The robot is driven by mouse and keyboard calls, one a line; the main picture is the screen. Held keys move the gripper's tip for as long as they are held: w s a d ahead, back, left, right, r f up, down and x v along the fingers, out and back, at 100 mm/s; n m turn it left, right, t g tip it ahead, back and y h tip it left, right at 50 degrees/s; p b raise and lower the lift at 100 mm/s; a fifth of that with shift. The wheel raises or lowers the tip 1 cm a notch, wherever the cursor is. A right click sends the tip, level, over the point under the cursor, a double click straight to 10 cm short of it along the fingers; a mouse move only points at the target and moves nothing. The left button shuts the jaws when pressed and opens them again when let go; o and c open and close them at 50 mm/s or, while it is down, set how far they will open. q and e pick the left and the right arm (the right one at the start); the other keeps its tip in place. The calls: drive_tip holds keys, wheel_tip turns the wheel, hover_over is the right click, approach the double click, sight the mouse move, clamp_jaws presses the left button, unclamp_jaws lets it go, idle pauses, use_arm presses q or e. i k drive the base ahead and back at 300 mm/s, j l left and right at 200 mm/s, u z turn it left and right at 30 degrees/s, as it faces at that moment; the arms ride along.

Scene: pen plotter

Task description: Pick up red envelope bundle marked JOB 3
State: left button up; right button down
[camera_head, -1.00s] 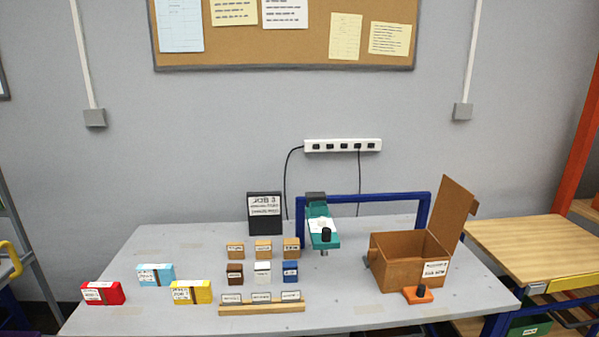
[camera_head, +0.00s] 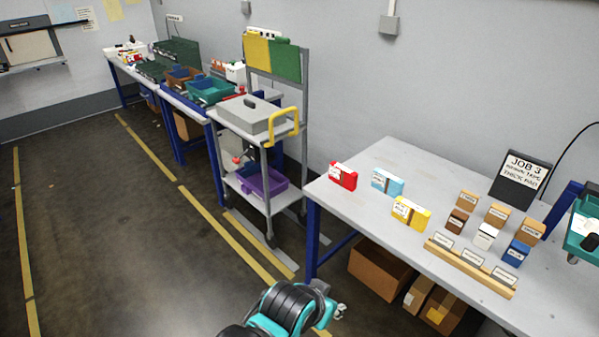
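The red envelope bundle (camera_head: 343,176) with a white label lies at the near left end of the grey table (camera_head: 390,150). Its print is too small to read. A light blue bundle (camera_head: 387,182) and a yellow bundle (camera_head: 411,213) lie to its right, apart from it. A dark sign (camera_head: 520,178) reading JOB 3 stands at the back of the table. A black and teal part of my arm shows at the bottom, with a small grey end piece (camera_head: 340,311) low and away from the table. Its fingers cannot be made out. My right gripper is out of view.
Stamps or blocks (camera_head: 485,236) and a wooden rack (camera_head: 470,264) occupy the table's right part. A grey cart (camera_head: 262,150) with a yellow handle stands left of the table. Cardboard boxes (camera_head: 380,268) sit underneath. The floor at left is open.

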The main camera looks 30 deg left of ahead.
sight(347, 178)
drive_tip(key=u, duration=0.8)
drive_tip(key=i+j+u, duration=0.15)
drive_tip(key=i, duration=0.5)
drive_tip(key=i+j+u, duration=0.1)
drive_tip(key=i+j, duration=0.15)
drive_tip(key=i, duration=0.45)
drive_tip(key=i+j+u, duration=0.15)
drive_tip(key=i, duration=0.5)
